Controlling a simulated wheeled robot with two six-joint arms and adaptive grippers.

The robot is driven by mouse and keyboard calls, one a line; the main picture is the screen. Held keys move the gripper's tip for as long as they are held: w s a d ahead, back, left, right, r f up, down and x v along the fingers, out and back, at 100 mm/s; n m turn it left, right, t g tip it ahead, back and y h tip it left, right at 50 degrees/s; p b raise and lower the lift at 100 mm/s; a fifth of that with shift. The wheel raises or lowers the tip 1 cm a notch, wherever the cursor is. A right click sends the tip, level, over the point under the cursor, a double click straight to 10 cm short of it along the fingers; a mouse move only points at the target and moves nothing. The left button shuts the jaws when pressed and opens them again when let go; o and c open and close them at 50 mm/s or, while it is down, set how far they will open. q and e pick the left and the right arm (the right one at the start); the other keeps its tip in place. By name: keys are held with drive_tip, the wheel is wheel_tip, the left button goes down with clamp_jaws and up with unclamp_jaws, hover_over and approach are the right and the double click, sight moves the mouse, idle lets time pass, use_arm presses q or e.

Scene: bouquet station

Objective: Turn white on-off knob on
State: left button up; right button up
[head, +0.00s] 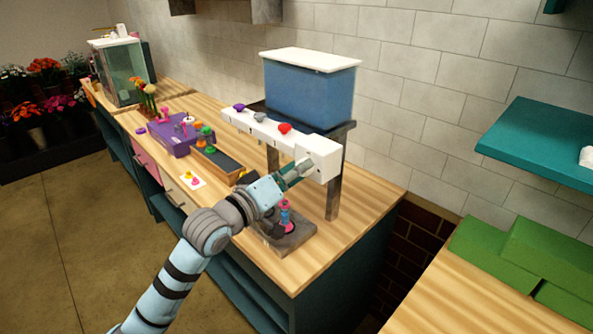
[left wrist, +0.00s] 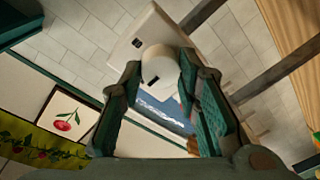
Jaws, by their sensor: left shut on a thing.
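The white on-off knob (left wrist: 158,62) is a round white cylinder with a dark mark on its face, on the end of a white panel. In the left wrist view it sits between the two green-padded fingers. My left gripper (head: 300,171) is shut on it at the right end of the white panel (head: 262,128); the gripper also shows in the left wrist view (left wrist: 158,82). In the head view the fingers largely hide the knob. My right gripper is not in view.
Purple (head: 239,107), grey (head: 260,117) and red (head: 285,128) knobs sit along the panel, below a blue tank (head: 308,88). A purple tray (head: 178,139), a dark planter box (head: 217,161) and a grey base (head: 296,238) stand on the wooden counter. A teal shelf (head: 535,140) is at right.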

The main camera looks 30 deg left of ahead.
use_arm(q)
drive_tip(key=shift+m, duration=0.4)
drive_tip(key=shift+f+m+t+h+b, duration=0.1)
drive_tip(key=shift+m+h+b, duration=0.55)
drive_tip(key=shift+m, duration=2.4)
drive_tip(key=shift+f+m+t+h+b, duration=0.1)
drive_tip(key=shift+m+b, duration=1.05)
drive_tip(key=shift+m, duration=1.85)
drive_tip(key=shift+m+t+h+b, duration=0.1)
drive_tip(key=shift+m+h+b, duration=0.55)
drive_tip(key=shift+m, duration=2.4)
drive_tip(key=shift+y+b, duration=0.3)
drive_tip(key=o, duration=1.2)
drive_tip(key=shift+w, duration=0.1)
drive_tip(key=shift+c, duration=0.2)
drive_tip(key=shift+r, duration=0.1)
